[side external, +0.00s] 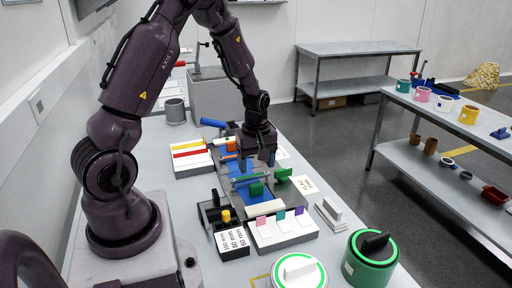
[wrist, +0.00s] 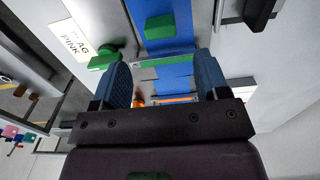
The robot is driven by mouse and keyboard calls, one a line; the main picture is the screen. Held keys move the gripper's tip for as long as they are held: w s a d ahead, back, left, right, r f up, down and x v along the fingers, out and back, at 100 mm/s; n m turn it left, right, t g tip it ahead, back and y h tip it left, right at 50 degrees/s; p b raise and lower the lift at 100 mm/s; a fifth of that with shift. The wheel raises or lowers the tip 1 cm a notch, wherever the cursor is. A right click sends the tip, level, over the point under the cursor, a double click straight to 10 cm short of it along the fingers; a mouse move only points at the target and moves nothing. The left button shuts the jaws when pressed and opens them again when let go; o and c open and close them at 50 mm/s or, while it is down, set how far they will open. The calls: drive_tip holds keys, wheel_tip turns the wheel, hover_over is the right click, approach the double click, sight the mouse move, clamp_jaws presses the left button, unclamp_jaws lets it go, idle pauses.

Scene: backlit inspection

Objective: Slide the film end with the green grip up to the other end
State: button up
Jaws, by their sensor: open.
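The blue film (side external: 262,197) lies along a grey fixture and also shows in the wrist view (wrist: 168,47). A green grip block (side external: 257,189) stands on its near part; in the wrist view the grip (wrist: 159,28) is ahead of the fingers. A green-edged bar with a green knob (wrist: 103,58) crosses the film; the knob also shows in the side view (side external: 283,174). An orange-marked bar (wrist: 173,99) lies farther back, between the fingers. My gripper (side external: 257,163) is open above the film, its blue fingers (wrist: 163,60) spread and empty. Where the two film ends face each other is unclear.
A tray with red and yellow strips (side external: 190,154) stands left of the fixture. A tray with coloured tabs (side external: 281,228) and a black box with labelled cards (side external: 232,242) stand in front. A green-ringed canister (side external: 370,262) is front right. A printed card (side external: 302,187) lies right.

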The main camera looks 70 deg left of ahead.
wheel_tip(320, 180, up, 5)
drive_tip(key=shift+r, duration=0.2)
idle(0.3)
drive_tip(key=s+d+r+m+t, duration=0.2)
drive_tip(key=s+d+r+m, duration=0.3)
drive_tip(key=d+r+m, duration=0.4)
drive_tip(key=s+d+r+m+t, duration=0.3)
drive_tip(key=s+d+r+m, duration=0.3)
drive_tip(key=d+r+m, duration=0.3)
drive_tip(key=shift+s+r+t, duration=0.15)
drive_tip(key=shift+s+t, duration=0.05)
drive_tip(key=shift+t, duration=0.1)
